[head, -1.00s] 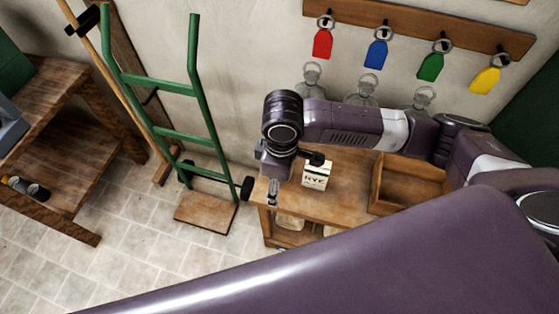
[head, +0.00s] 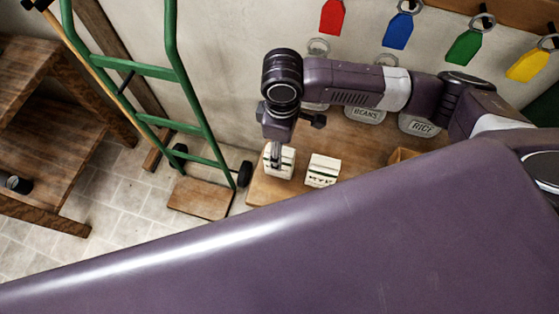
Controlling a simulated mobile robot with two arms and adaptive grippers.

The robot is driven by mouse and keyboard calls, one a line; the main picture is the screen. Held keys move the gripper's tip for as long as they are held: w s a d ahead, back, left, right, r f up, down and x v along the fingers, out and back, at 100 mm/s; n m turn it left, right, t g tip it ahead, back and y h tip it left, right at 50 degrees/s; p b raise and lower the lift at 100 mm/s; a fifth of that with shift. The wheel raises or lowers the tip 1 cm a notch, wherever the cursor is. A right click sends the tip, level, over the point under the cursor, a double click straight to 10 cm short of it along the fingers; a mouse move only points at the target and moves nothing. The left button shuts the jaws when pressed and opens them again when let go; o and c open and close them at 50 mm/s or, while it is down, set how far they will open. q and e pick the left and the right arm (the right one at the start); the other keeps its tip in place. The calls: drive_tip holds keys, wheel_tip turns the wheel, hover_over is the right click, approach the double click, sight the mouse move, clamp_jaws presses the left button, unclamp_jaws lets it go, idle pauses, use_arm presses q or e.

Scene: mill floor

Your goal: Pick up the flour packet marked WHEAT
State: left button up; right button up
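A pale packet (head: 286,166) with its label not readable is at the left end of the wooden bench in the head view. The fingers of my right gripper (head: 275,157) are at this packet and overlap it. I cannot tell whether they are closed on it, or whether it rests on the bench. A second pale packet, marked RYE (head: 322,171), stands just to the right, apart from the gripper. No WHEAT marking is readable. My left gripper is not in view.
Glass jars marked BEANS (head: 366,115) and RICE (head: 421,126) stand behind on the bench (head: 360,158). A green hand truck (head: 187,125) stands at its left. Coloured tags, including a blue one (head: 398,31), hang above. A large purple part of mine hides the foreground.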

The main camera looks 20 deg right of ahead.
wheel_tip(320, 180, down, 3)
drive_tip(key=shift+w+r+b, duration=0.1)
drive_tip(key=shift+r+b, duration=0.05)
drive_tip(key=shift+b, duration=0.65)
drive_tip(key=shift+w+f+b, duration=0.1)
drive_tip(key=shift+f+b, duration=0.25)
drive_tip(key=shift+f, duration=0.2)
wheel_tip(320, 180, down, 7)
drive_tip(key=shift+a+r+p, duration=0.1)
drive_tip(key=shift+a+p, duration=0.05)
drive_tip(key=shift+p, duration=0.15)
drive_tip(key=shift+f, duration=0.4)
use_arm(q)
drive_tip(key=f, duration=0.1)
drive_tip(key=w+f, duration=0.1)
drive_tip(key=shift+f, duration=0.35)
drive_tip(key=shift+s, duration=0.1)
use_arm(e)
clamp_jaws()
